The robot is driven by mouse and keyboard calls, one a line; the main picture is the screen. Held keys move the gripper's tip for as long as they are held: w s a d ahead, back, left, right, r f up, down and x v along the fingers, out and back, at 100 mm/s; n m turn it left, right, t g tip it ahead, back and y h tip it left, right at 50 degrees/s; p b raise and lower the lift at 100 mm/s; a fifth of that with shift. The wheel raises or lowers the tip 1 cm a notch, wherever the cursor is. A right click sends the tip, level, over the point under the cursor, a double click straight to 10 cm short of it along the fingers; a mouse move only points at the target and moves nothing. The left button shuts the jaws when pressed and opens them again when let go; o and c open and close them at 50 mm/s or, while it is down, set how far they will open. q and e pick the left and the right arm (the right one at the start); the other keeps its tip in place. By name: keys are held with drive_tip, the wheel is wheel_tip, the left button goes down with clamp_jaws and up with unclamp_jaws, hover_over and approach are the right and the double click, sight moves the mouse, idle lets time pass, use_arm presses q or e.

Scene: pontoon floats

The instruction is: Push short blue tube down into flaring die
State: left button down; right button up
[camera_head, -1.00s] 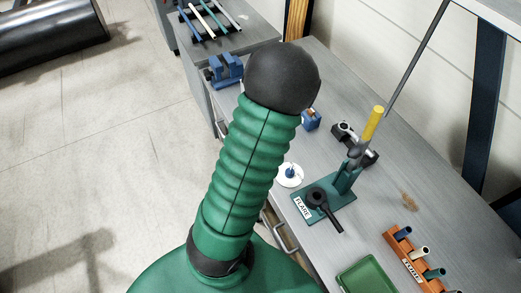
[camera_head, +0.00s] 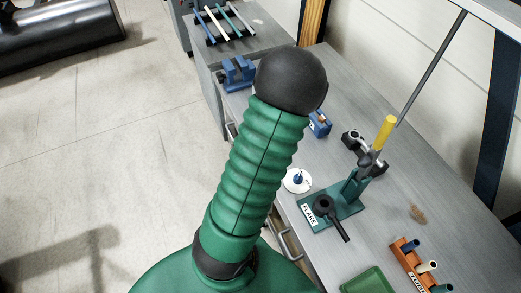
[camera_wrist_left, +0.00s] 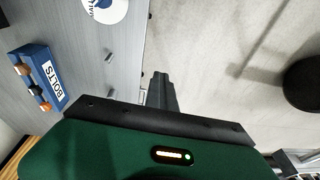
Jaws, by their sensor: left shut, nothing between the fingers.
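The flaring stand, labelled FLARE (camera_head: 309,215), stands on the bench in the head view. It has a teal base, a round black die (camera_head: 323,204) with a black handle, and a yellow-handled lever (camera_head: 385,132) that stands up. A short blue tube (camera_head: 411,246) stands in the orange tube rack (camera_head: 402,259) at the lower right. No tube is seen in the die, though its inside is too small to tell. My left gripper (camera_wrist_left: 161,79) shows in the left wrist view, shut and empty, pointing past the bench edge over the floor. My right gripper is not in view.
A white disc (camera_head: 289,184) with a blue piece lies left of the stand. The blue BOLTS box (camera_wrist_left: 40,76), a blue vise (camera_head: 237,73) and a green tray (camera_head: 368,281) are on the bench. Drawer handles stick out along its front. Open floor lies left.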

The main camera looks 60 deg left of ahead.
use_arm(q)
drive_tip(key=shift+s+a+n, duration=0.35)
drive_tip(key=shift+s+a, duration=0.05)
drive_tip(key=shift+a, duration=0.3)
drive_tip(key=shift+s+a+n, duration=0.3)
drive_tip(key=shift+s+a, duration=0.1)
drive_tip(key=shift+a, duration=0.35)
drive_tip(key=shift+s+a+n, duration=0.35)
drive_tip(key=shift+s+a, duration=0.05)
drive_tip(key=shift+a, duration=0.3)
drive_tip(key=c, duration=1.7)
unclamp_jaws()
drive_tip(key=v, duration=1.6)
drive_tip(key=shift+w+r, duration=0.35)
drive_tip(key=shift+r, duration=0.05)
drive_tip(key=shift+a+f, duration=0.1)
